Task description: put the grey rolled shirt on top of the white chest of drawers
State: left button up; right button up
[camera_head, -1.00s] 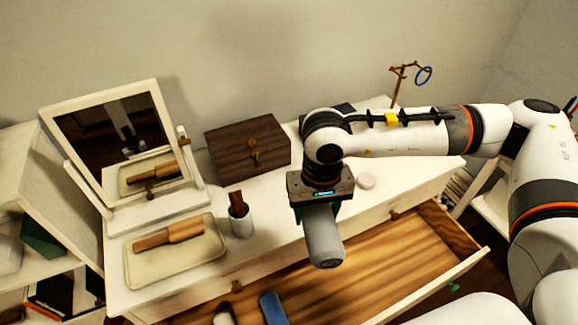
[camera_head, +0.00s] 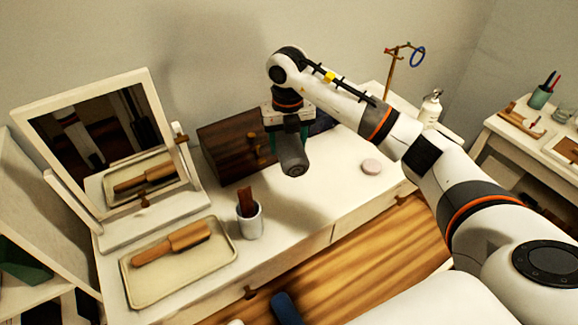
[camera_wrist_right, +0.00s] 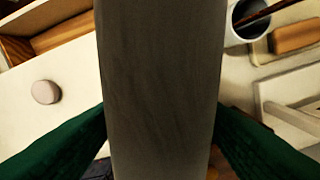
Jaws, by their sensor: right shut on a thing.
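The grey rolled shirt (camera_head: 294,161) is held in my right gripper (camera_head: 288,141), above the top of the white chest of drawers (camera_head: 318,195). In the right wrist view the roll (camera_wrist_right: 160,90) fills the middle, between the two green fingers, which are shut on it. The roll looks tilted in the head view, and its lower end seems apart from the surface. The gripper is in front of the dark wooden box. My left gripper is not in view.
On the chest top are a dark wooden box (camera_head: 228,145), a mirror (camera_head: 105,140), a tray with a brush (camera_head: 215,262), a white cup (camera_head: 249,224), a pink round thing (camera_head: 371,167) and a pump bottle (camera_head: 430,106). Clear surface lies right of the cup.

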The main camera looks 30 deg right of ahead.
jog(key=d+f+m+b, duration=0.1)
jog(key=d+f+m, duration=0.45)
jog(key=m, duration=0.75)
jog(key=m+p, duration=0.1)
send_over(307, 187)
notch_tip(307, 187, down, 6)
jog(key=shift+f, duration=0.2)
notch_tip(307, 187, down, 4)
jog(key=shift+r+p, duration=0.2)
jog(key=shift+p, duration=0.25)
jog(key=shift+f, duration=0.3)
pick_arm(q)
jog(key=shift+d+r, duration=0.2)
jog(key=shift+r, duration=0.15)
pick_arm(e)
jog(key=shift+w, duration=0.1)
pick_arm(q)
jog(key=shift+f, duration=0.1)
pick_arm(e)
jog(key=shift+f, duration=0.1)
jog(key=shift+f, duration=0.15)
jog(key=o, duration=1.1)
